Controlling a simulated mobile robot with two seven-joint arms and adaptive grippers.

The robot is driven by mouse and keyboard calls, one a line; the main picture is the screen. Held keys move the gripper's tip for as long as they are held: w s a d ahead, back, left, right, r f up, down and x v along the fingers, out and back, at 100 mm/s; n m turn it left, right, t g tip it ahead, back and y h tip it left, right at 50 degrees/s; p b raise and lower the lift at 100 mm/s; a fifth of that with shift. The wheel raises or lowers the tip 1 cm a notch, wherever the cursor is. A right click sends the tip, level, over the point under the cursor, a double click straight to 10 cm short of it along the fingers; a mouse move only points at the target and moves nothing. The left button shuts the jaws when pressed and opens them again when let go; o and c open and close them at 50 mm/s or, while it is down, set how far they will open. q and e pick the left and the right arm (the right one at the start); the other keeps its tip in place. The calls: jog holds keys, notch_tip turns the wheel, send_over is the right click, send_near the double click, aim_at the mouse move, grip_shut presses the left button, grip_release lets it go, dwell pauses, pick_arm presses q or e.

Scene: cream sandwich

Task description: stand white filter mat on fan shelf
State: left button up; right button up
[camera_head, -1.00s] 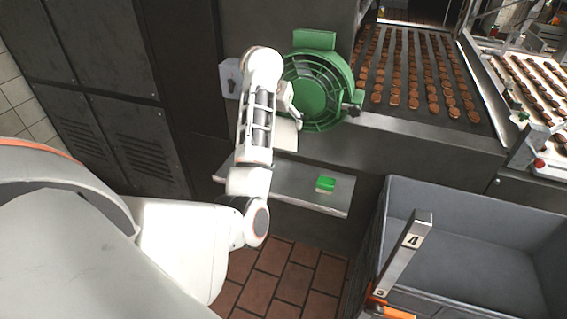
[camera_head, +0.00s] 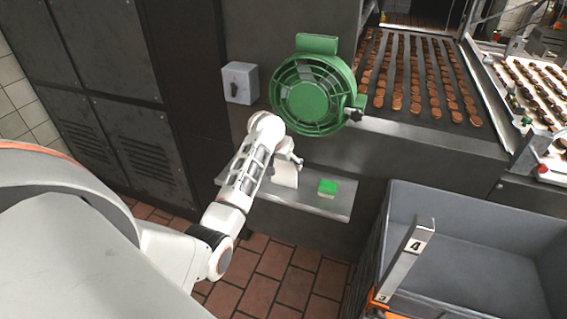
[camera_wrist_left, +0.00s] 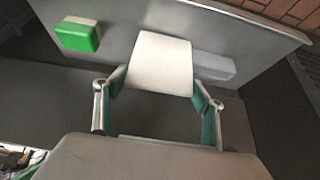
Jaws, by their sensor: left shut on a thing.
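The white filter mat (camera_wrist_left: 160,62) is a pale flat piece between the fingers of my left gripper (camera_wrist_left: 160,90), which is shut on it. In the head view the mat (camera_head: 286,176) hangs below my left gripper (camera_head: 291,161), roughly upright, at the grey fan shelf (camera_head: 335,206). In the wrist view the shelf (camera_wrist_left: 135,12) lies behind the mat. I cannot tell whether the mat's lower edge touches the shelf. The green fan (camera_head: 311,93) is on the wall above the shelf. My right gripper is not in view.
A green-and-white block (camera_head: 327,187) lies on the shelf, right of the mat. A pale grey bar (camera_wrist_left: 214,68) lies on the shelf near the mat. A switch box (camera_head: 240,83) is left of the fan. A grey bin (camera_head: 470,205) stands at right.

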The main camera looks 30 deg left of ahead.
pick_arm(q)
jog(key=shift+f, duration=0.1)
jog(key=o, duration=1.1)
jog(key=shift+f, duration=0.1)
